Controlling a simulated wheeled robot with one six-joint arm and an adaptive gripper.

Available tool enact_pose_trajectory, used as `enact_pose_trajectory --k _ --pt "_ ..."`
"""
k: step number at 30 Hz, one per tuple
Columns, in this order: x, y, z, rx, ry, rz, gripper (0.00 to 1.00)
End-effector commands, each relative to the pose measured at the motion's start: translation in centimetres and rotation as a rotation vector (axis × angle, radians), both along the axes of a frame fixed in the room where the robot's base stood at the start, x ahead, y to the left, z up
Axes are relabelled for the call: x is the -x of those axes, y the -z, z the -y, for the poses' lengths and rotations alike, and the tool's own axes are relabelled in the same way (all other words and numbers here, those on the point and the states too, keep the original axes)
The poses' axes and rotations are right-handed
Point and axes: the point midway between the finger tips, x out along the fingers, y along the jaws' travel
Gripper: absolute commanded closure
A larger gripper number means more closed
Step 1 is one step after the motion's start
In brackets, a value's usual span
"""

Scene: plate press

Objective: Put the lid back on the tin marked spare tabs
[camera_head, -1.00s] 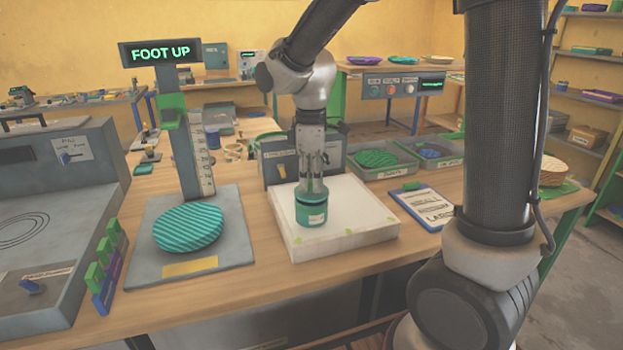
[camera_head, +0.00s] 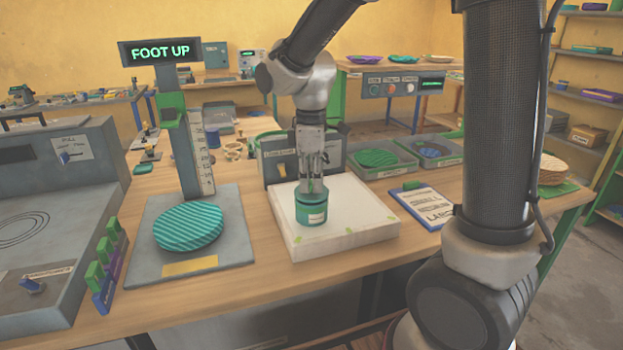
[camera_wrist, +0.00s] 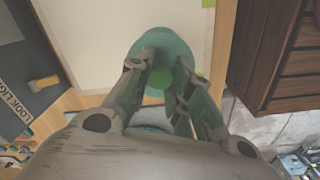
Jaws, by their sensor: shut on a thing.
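A small teal-green tin (camera_head: 312,216) with a pale label stands upright on the white board on the bench. Its label is too small to read. A green lid (camera_wrist: 172,45) shows in the wrist view as a round disc with a knob between my fingertips. My gripper (camera_head: 313,183) points straight down over the tin and is shut on the lid's knob. In the head view the lid lies at the top of the tin, with no clear gap. I cannot tell whether it is fully seated. The tin's inside is hidden.
Left of the white board (camera_head: 365,233) stands a press with a teal striped plate (camera_head: 188,227) and a "FOOT UP" display (camera_head: 160,52). Behind are a grey switch box (camera_head: 281,168) and grey trays with plates (camera_head: 376,160). A clipboard (camera_head: 423,205) lies to the right.

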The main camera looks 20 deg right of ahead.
Motion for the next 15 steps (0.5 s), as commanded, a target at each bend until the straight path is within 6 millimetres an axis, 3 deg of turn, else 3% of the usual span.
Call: enact_pose_trajectory --k 13,14,15 --pt "-0.02 0.03 0.00 0.000 0.000 0.000 1.00" --pt "-0.02 0.03 0.00 0.000 0.000 0.000 0.73" --pt "-0.02 0.02 0.00 0.000 0.000 0.000 0.66"
